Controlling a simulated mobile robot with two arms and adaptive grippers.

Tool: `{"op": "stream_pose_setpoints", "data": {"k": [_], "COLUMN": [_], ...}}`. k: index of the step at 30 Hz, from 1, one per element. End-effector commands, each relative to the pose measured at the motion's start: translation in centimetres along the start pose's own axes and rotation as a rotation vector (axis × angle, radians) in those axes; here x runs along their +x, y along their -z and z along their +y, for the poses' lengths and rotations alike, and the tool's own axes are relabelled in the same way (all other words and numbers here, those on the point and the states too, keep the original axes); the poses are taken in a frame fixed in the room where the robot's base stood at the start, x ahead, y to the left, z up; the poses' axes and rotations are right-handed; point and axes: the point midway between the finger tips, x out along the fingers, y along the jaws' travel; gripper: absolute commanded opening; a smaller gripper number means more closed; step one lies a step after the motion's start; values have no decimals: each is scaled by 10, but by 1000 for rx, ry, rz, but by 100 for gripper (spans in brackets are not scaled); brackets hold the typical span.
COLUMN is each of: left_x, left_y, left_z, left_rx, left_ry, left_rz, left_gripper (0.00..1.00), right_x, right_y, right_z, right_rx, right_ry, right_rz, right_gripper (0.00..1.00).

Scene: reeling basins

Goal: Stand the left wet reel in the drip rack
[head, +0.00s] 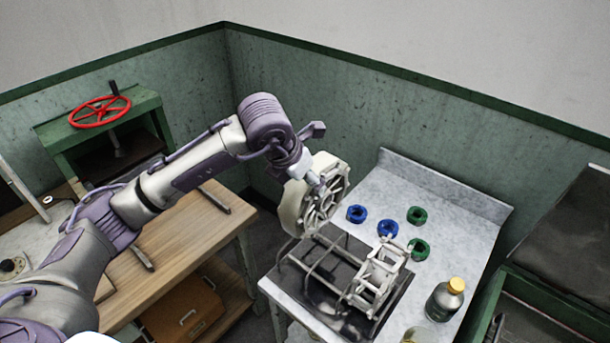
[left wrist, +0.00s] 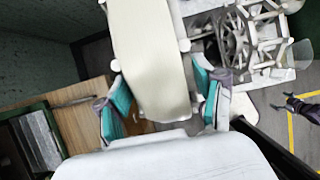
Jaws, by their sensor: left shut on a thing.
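My left gripper (head: 318,182) is shut on a cream-white reel (head: 300,209). In the left wrist view the reel (left wrist: 150,60) sits edge-on between the teal finger pads of the gripper (left wrist: 160,105). The reel is upright above the back left of the wire drip rack (head: 312,268); I cannot tell whether it touches the rack. A second, open-framed white reel (head: 378,275) stands at the rack's right side and also shows in the left wrist view (left wrist: 240,40). A dark gripper, apparently my right one (left wrist: 290,103), shows small at the right edge there; its jaws are unclear.
A dark tray (head: 398,296) lies under the rack on the pale bench (head: 465,222). Blue rings (head: 356,213) and green rings (head: 417,215) lie behind it. A yellow-capped bottle (head: 446,299) stands at right. A wooden table (head: 190,245) is at left.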

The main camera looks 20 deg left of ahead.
Motion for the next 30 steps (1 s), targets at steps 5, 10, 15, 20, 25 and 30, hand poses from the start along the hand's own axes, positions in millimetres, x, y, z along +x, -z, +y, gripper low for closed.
{"op": "stream_pose_setpoints", "data": {"k": [5, 10, 15, 20, 25, 30], "left_x": [23, 41, 59, 76, 96, 109], "left_y": [12, 21, 30, 39, 48, 55], "left_z": [0, 0, 0, 0, 1, 1], "left_rx": [1, 2, 2, 1, 2, 2], "left_ry": [-1, 0, 0, 0, -1, 0], "left_rz": [0, 0, -1, 1, -2, -2], "left_gripper": [26, 26, 26, 26, 26, 26], "right_x": [14, 24, 35, 44, 64, 79], "right_y": [-9, -6, -2, -2, -4, -6], "right_z": [-5, -4, -2, 0, 2, 3], "right_rx": [2, 2, 1, 0, -1, -1], "right_ry": [6, 5, 2, -1, -4, -4], "right_rz": [-13, -7, 2, 3, 3, 2], "right_gripper": [92, 92, 92, 92, 92, 92]}}
